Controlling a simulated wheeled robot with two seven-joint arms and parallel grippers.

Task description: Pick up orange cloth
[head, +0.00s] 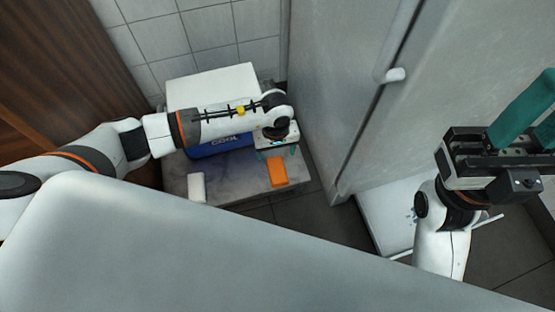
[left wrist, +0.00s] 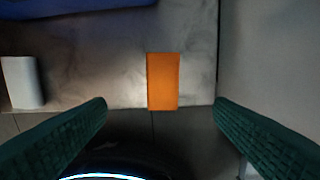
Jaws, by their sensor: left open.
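The orange cloth (head: 277,173) is a small flat rectangle on the grey surface, near its right front corner. In the left wrist view the cloth (left wrist: 162,82) lies between and beyond the two green fingers, apart from both. My left gripper (head: 277,152) is open and empty, and in the head view it hangs over the far end of the cloth. My right gripper (head: 530,118) is raised at the right, far from the cloth. Its green fingers run to the frame edge, so I cannot tell their opening.
A white roll-like object (head: 196,187) lies left of the cloth on the grey surface (head: 232,180). A blue box marked COOL (head: 220,147) and a white box (head: 210,88) are behind. A tall grey cabinet (head: 345,80) stands close to the right. A pale panel (head: 150,250) fills the foreground.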

